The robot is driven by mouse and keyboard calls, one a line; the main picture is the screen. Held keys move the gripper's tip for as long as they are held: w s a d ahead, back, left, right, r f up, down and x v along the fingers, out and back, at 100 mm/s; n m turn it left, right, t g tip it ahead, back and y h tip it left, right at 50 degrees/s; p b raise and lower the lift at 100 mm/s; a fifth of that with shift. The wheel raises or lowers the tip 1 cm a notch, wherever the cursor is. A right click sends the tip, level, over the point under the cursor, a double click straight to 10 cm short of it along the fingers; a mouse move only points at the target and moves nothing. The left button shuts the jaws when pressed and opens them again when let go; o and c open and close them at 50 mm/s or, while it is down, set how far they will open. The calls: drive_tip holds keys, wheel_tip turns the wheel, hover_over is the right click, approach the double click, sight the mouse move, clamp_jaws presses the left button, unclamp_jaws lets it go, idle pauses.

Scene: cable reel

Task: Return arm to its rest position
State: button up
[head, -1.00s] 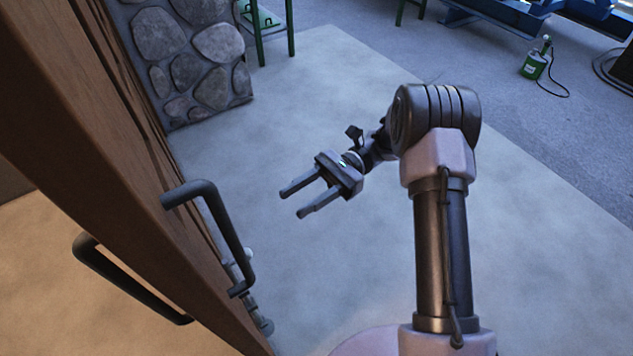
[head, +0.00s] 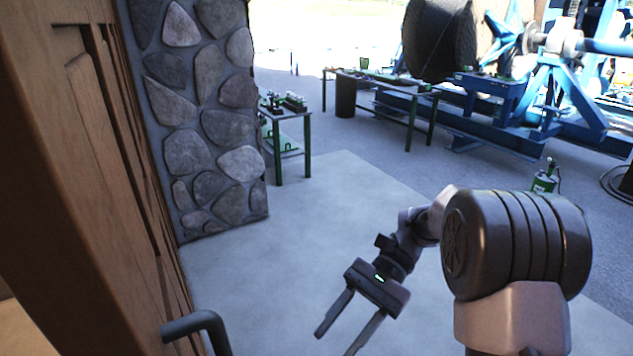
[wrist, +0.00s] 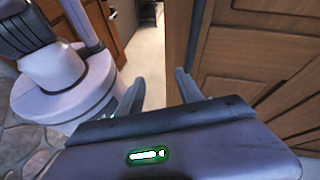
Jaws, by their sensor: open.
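My gripper (head: 346,326) is at the lower middle of the head view, above the pale floor. Its two fingers are spread apart with nothing between them, so it is open and empty. In the wrist view the open fingers (wrist: 158,92) also show, with a wooden door panel beyond them on the right. My arm reaches in from the lower right of the head view, bent at its large dark joint. The gripper is apart from the door handle (head: 200,325).
A wooden door (head: 75,150) fills the left side of the head view, beside a stone wall (head: 205,110). A green-legged table (head: 308,140), a long workbench (head: 385,85) and a blue reel stand (head: 560,95) with a large dark reel (head: 440,40) stand farther back.

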drive_tip(key=s+d+f+n+t+h+b, duration=0.1)
drive_tip(key=s+d+t+h+b, duration=0.1)
drive_tip(key=s+t, duration=0.3)
drive_tip(key=s+d+f+n+t+h+b, duration=0.1)
drive_tip(key=s+d+n+t+h+b, duration=0.1)
drive_tip(key=s+t+h+b, duration=0.3)
drive_tip(key=s+d+t, duration=0.1)
drive_tip(key=t, duration=0.3)
drive_tip(key=shift+s+d+t, duration=0.3)
drive_tip(key=shift+d, duration=0.05)
